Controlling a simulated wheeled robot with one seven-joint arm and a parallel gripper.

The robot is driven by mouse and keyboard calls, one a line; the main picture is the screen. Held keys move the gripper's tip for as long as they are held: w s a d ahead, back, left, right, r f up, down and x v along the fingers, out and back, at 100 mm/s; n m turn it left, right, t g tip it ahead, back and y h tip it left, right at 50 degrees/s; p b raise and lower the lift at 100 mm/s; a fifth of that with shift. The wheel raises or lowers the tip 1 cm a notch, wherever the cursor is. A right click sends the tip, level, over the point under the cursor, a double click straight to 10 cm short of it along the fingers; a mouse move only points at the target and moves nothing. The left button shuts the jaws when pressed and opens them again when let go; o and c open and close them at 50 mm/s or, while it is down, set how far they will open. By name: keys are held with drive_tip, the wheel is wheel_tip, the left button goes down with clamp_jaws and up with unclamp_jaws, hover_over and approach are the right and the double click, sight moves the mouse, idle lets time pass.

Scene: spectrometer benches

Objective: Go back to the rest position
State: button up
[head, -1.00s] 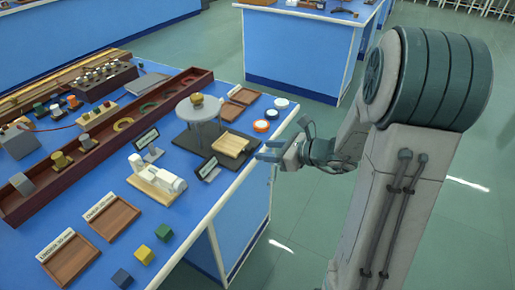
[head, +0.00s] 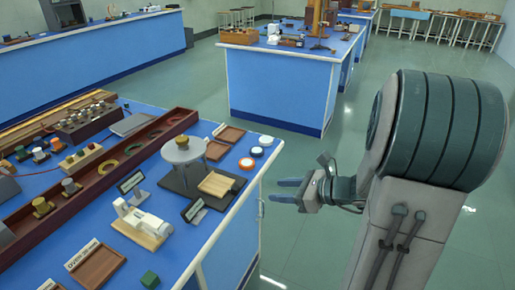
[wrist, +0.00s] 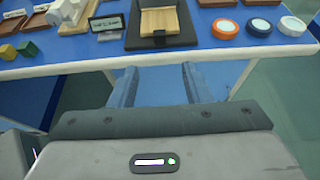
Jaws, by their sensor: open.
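My gripper (head: 285,190) is open and empty in the head view. It hangs over the floor, just right of the front bench's edge. In the wrist view its two fingers (wrist: 158,82) stand apart with nothing between them, and the bench edge lies beyond them. The arm is bent, with its large shoulder at the right of the head view.
The front blue bench (head: 225,225) holds a round grey stand (head: 184,150), a wooden block (head: 216,184), a white device on a wooden base (head: 141,222), trays and several round pucks. A second blue bench (head: 275,85) stands behind. Green floor (head: 300,245) is open beneath the gripper.

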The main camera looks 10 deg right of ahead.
drive_tip(key=s+a+r+n+g+h+p, duration=0.3)
drive_tip(key=s+a+r+n+g, duration=0.1)
drive_tip(key=s+n, duration=0.4)
drive_tip(key=s+a+r+n+g+h+p, duration=0.25)
drive_tip(key=s+n+p, duration=0.2)
drive_tip(key=n, duration=0.45)
wheel_tip(320, 180, up, 6)
drive_tip(key=s+d+n+h+p, duration=0.2)
drive_tip(key=n+h, duration=0.3)
drive_tip(key=n, duration=0.3)
drive_tip(key=shift+s+d+r+n+t, duration=0.15)
drive_tip(key=shift+s+d+n+t, duration=0.15)
drive_tip(key=shift+s+t, duration=0.15)
